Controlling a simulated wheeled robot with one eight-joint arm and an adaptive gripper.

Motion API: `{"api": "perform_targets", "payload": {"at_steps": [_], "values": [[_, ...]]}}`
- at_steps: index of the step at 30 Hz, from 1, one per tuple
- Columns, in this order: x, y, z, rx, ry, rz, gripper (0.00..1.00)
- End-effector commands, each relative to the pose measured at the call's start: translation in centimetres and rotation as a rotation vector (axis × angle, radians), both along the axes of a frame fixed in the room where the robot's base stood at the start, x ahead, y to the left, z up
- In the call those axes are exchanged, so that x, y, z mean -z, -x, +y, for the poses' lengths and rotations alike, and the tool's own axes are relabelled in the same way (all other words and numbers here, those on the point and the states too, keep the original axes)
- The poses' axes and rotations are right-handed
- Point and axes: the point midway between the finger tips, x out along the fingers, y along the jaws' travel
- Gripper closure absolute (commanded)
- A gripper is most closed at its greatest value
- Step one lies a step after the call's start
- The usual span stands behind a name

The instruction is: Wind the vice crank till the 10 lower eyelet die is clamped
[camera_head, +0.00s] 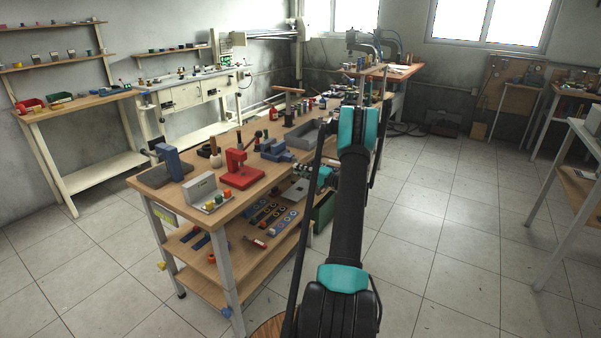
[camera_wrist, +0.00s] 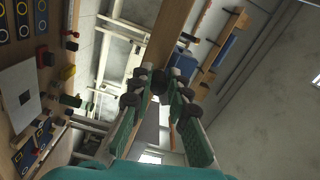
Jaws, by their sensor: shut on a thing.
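A blue vice (camera_head: 275,150) stands on the workbench near its front edge. My gripper (camera_head: 318,173) is at that edge, just right of the vice and partly behind my own arm. In the wrist view, the two teal fingers of my gripper (camera_wrist: 166,84) converge on a small dark part (camera_wrist: 159,82), apparently the vice crank's handle. The fingers largely hide it. A blue body (camera_wrist: 185,64), likely the vice, shows just beyond the fingertips. The 10 lower eyelet die cannot be made out, so I cannot tell whether it is clamped.
Below, the shelf (camera_head: 262,262) holds blue ring strips and a grey plate (camera_wrist: 19,98). The tiled floor at right is clear.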

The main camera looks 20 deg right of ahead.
Motion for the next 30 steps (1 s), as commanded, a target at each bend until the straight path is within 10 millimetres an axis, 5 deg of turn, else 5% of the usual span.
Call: {"api": "perform_targets", "payload": {"at_steps": [30], "values": [[-4.0,0.2,-0.1,0.006,-0.755,0.59,1.0]]}}
